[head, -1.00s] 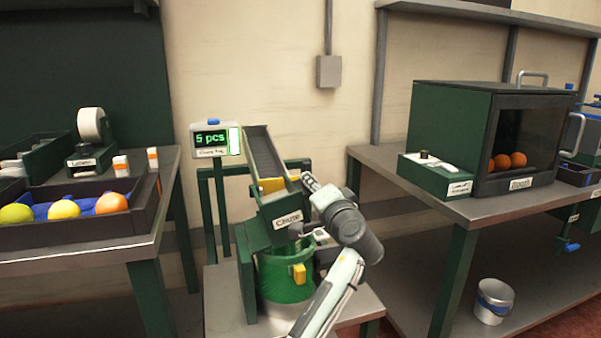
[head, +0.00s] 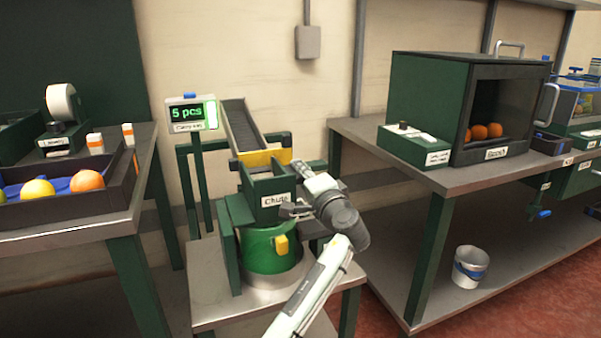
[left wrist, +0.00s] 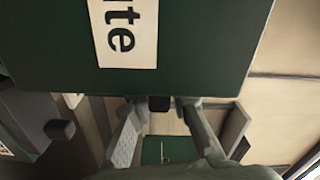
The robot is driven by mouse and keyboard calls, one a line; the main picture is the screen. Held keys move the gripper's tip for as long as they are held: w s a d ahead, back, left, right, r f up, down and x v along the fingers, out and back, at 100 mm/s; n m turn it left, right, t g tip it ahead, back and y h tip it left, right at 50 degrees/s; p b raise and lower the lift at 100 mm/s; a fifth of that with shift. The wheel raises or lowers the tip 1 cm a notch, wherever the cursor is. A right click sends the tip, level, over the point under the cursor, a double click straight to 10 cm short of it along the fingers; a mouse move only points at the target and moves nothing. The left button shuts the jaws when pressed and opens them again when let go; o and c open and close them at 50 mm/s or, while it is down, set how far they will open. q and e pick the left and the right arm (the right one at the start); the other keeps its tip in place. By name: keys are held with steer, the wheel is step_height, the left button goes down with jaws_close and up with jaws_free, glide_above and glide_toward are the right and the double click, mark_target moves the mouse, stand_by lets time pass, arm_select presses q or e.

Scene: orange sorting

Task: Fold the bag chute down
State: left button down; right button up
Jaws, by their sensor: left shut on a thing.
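The dark green chute (head: 257,186), with a white "Chute" label, sits over the mouth of a green bag or bucket (head: 268,250) on the small metal stand. Its label is nearly level. In the left wrist view, the chute face (left wrist: 200,40) fills the top, with part of the label showing. My left gripper (head: 290,210) is at the chute's lower front edge. In the wrist view its two fingers (left wrist: 160,104) close on a small dark tab (left wrist: 159,103) below that edge. My right gripper is not in view.
A sloping conveyor (head: 243,130) with a yellow end leads down to the chute. A display (head: 187,113) reads "5 pcs" to its left. A fruit tray (head: 62,215) is on the left bench. A green booth (head: 425,105) stands on the right bench. A metal bucket (head: 470,268) is on the lower shelf.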

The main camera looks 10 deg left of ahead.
arm_select(q)
steer(key=c, duration=1.5)
jaws_free()
steer(key=shift+a+f, duration=0.15)
steer(key=shift+f, duration=0.3)
steer(key=shift+r, duration=0.1)
step_height(320, 180, up, 10)
